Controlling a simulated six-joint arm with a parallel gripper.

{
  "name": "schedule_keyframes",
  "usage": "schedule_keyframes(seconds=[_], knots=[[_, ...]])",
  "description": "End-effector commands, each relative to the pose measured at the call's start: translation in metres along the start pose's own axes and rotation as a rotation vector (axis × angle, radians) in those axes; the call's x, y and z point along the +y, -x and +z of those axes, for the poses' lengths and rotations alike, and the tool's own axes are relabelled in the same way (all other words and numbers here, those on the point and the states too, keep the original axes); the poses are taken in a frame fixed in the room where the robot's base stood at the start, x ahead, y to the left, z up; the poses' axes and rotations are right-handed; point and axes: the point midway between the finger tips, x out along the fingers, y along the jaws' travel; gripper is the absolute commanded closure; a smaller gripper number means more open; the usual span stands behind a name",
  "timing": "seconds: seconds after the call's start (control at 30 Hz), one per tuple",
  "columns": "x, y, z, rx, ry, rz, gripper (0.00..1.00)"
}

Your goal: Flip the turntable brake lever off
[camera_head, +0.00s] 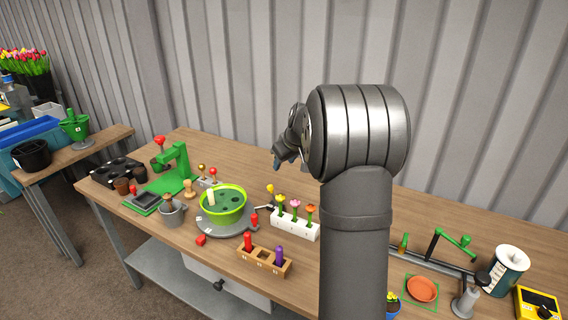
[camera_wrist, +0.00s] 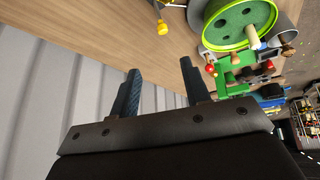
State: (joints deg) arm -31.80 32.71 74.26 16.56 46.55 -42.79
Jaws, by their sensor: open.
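The grey round turntable (camera_head: 218,230) stands on the workbench left of centre, with a lime-green bowl (camera_head: 237,216) on it. The bowl also shows at the top of the wrist view (camera_wrist: 262,13), upside down. Small red parts sit around the turntable: a red-topped piece (camera_head: 254,219) at its right and a red knob (camera_head: 201,240) at its front. I cannot tell which of these, if either, is the brake lever. My gripper (camera_head: 277,164) is above the back of the bench, behind and right of the turntable. In the wrist view my gripper (camera_wrist: 160,75) is open, with nothing between its fingers.
A white block with flowers (camera_head: 295,225) stands right of the turntable, and a wooden holder (camera_head: 264,262) in front. A green stand (camera_head: 176,163) and grey pot (camera_head: 171,214) are at left. The corrugated wall (camera_head: 230,80) is close behind the bench.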

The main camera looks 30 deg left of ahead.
Motion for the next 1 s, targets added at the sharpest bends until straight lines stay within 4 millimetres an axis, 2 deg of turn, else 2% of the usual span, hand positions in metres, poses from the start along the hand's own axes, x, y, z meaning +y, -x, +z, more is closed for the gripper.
schedule_keyframes(seconds=[0.23, 0.37, 1.0], knots=[[0.0, -0.004, 0.0, 0.0, 0.0, -0.001, 0.57], [0.0, -0.017, 0.001, -0.003, 0.0, -0.002, 0.57], [0.0, -0.135, 0.001, -0.002, 0.0, -0.001, 0.57]])
